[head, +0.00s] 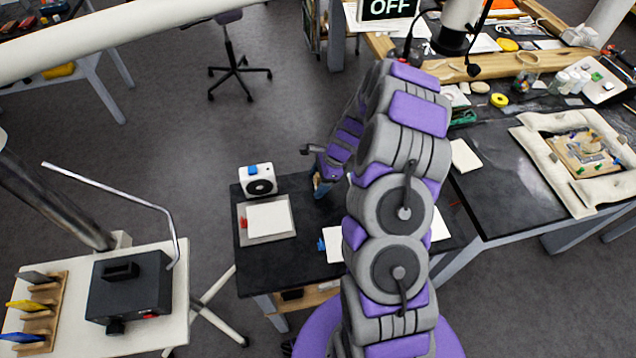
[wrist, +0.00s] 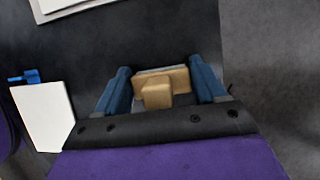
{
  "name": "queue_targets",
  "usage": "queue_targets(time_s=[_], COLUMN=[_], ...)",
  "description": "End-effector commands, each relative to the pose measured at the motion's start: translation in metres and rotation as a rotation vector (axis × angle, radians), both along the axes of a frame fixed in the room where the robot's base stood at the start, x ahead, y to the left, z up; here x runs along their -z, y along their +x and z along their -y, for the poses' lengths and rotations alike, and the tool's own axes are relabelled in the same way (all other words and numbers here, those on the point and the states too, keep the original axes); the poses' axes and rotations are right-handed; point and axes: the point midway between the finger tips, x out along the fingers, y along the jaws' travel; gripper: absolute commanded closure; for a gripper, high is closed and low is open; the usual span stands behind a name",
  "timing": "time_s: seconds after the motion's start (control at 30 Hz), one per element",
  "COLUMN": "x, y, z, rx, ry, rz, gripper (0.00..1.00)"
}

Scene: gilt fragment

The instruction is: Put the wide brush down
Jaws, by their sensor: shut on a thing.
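The wide brush (wrist: 158,93) shows in the wrist view as a tan wooden piece between the two blue fingers. My gripper (wrist: 163,88) is shut on it. In the head view my gripper (head: 321,184) is at the far edge of the small dark table (head: 275,263), right of the white box with a round dark front. My arm hides part of the tabletop, and most of the brush is hidden there. In the wrist view dark tabletop lies around the brush; I cannot tell whether the brush touches it.
On the small table are a white box (head: 257,180), a pale pad with a red clip (head: 268,219) and a white sheet with a blue clip (head: 333,244). A dark device (head: 130,287) stands on the left cart. A cluttered workbench (head: 500,193) adjoins at right.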

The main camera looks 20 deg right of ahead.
Motion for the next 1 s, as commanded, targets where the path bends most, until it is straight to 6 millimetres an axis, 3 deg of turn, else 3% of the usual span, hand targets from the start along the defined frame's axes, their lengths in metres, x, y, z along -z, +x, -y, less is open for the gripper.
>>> queue_targets(time_s=[0.33, 0.37, 0.6, 0.87, 1.0], x=[0.0052, 0.0057, 0.0058, 0.0054, -0.0039], y=[-0.0004, -0.0003, -0.0003, -0.0003, -0.0009], z=[-0.0027, -0.0019, 0.0009, -0.0001, 0.0016], rx=[-0.002, -0.002, -0.002, -0.002, -0.001], ry=[-0.004, -0.004, -0.001, -0.002, -0.003], rz=[0.0, 0.0, 0.001, 0.0, 0.001], gripper=[0.55, 0.29, 0.06, 0.05, 0.05])
